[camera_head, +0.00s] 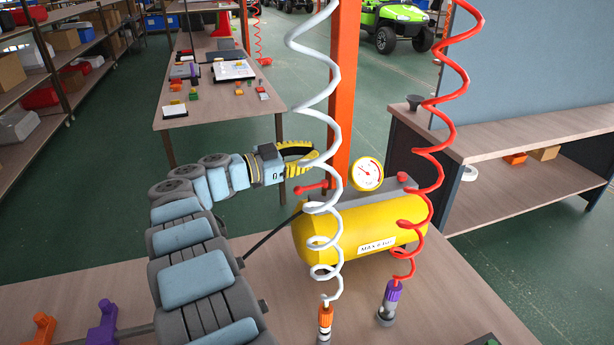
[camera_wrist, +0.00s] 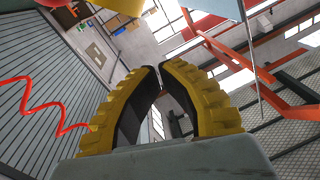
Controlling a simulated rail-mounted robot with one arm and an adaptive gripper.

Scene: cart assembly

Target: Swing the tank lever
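The yellow tank (camera_head: 350,232) lies on the near table, with a round white gauge (camera_head: 367,174) on top. Its red lever (camera_head: 312,188) sticks out at the tank's upper left, a bar with a rounded end. My gripper (camera_head: 314,154), with yellow ribbed fingers, is just above and left of the lever, apart from it as far as I can tell. In the wrist view the fingertips (camera_wrist: 159,67) meet, with nothing visible between them. The lever cannot be made out for certain in the wrist view.
A white coiled hose (camera_head: 315,100) hangs in front of the tank's left part and near the lever. A red coiled hose (camera_head: 452,130) hangs at its right. An orange post (camera_head: 343,90) stands behind. Orange (camera_head: 42,328) and purple (camera_head: 103,325) parts are at the near left.

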